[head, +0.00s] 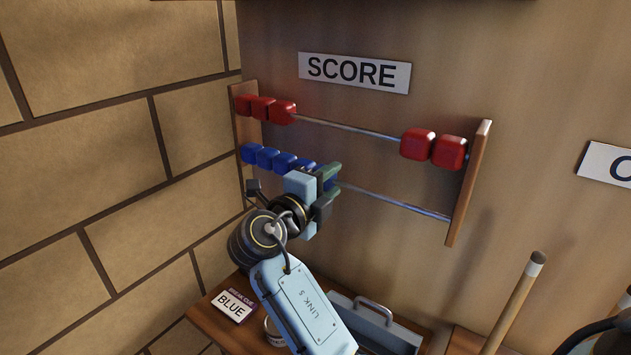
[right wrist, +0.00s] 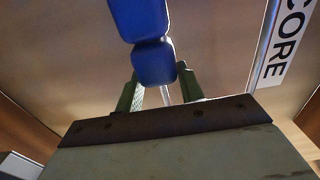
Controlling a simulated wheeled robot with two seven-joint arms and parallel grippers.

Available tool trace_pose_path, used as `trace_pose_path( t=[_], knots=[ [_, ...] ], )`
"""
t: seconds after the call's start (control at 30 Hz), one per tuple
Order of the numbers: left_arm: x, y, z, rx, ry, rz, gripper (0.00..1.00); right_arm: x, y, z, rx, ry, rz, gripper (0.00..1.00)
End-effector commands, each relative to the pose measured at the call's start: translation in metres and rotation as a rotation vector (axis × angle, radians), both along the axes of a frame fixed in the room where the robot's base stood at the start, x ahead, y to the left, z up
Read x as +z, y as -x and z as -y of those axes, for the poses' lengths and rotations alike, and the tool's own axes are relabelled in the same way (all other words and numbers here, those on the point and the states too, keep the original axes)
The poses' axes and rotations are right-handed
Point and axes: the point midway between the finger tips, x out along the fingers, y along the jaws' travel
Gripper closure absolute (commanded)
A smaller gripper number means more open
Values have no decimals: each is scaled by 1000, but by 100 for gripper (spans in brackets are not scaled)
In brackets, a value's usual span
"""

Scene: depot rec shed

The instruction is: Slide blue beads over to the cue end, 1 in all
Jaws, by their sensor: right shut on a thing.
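The scoring frame holds a row of blue beads (head: 267,157) on its lower wire, bunched towards the left post (head: 240,125). The lower wire is bare to the right, up to the right post (head: 468,185). My right gripper (head: 328,183) is at the right end of the blue row, shut on the end blue bead, which it mostly hides in the head view. In the right wrist view the held blue bead (right wrist: 153,62) sits between the green fingers, with another blue bead (right wrist: 138,18) touching it. My left gripper is not in view.
Red beads (head: 262,108) sit in left and right groups (head: 433,149) on the upper wire. A SCORE sign (head: 354,72) hangs above. Below are a BLUE card (head: 232,305) and a grey tray (head: 385,330). A cue (head: 514,300) stands at lower right. A brick wall is close on the left.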

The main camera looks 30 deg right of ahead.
Motion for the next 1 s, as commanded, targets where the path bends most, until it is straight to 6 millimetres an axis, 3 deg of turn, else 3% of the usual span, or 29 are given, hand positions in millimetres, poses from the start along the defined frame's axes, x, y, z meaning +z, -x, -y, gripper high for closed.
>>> trace_pose_path(
  t=[1.0],
  knots=[
    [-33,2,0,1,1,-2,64,-1,56,23,1,0,0,75]
  ],
)
